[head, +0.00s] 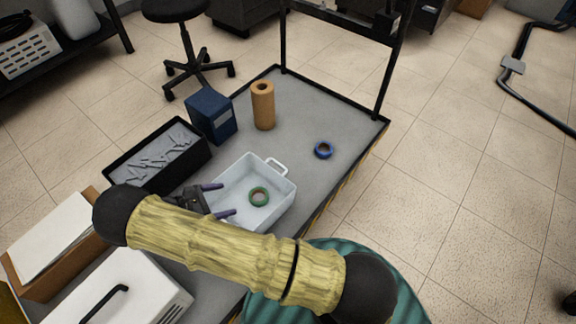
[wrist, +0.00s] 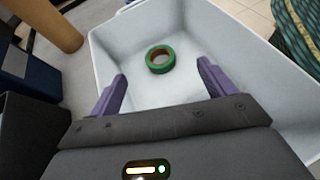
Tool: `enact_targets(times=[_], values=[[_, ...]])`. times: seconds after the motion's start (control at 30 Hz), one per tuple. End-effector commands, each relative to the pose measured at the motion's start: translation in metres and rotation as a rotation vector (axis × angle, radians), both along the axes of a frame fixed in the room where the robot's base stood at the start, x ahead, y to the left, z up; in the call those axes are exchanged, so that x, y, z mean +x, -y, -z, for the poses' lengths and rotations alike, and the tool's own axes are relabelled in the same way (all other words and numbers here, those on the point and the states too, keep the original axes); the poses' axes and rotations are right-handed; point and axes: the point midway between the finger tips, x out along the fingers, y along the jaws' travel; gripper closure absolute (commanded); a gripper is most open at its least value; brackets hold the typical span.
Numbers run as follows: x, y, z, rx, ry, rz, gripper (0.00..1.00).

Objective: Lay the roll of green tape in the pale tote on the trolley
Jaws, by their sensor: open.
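The roll of green tape (head: 259,196) lies flat on the floor of the pale tote (head: 281,213), which stands on the trolley (head: 300,98). In the wrist view the green tape (wrist: 160,59) lies inside the tote (wrist: 215,32), ahead of my fingers and apart from them. My gripper (head: 222,201) is at the left side of the tote. Its two purple fingers are spread with nothing between them, and they also show in the wrist view (wrist: 160,85). My arm hides the near part of the tote in the head view.
A blue tape roll (head: 323,150), a brown cylinder (head: 263,106), a blue box (head: 211,115) and a black bin of grey pieces (head: 157,163) stand on the trolley. A cardboard box (head: 55,240) and a white case (head: 125,290) are at the near left. The trolley's far right is clear.

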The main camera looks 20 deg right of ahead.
Motion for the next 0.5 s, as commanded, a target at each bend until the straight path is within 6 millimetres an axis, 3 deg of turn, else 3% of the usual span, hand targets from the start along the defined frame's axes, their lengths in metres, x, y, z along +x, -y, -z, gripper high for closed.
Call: enact_targets(times=[0.23, 0.5], values=[[0.002, 0.045, -0.046, 0.259, 0.059, 0.288, 0.18], [-0.011, 0.091, -0.103, 0.551, 0.192, 0.626, 0.18]])
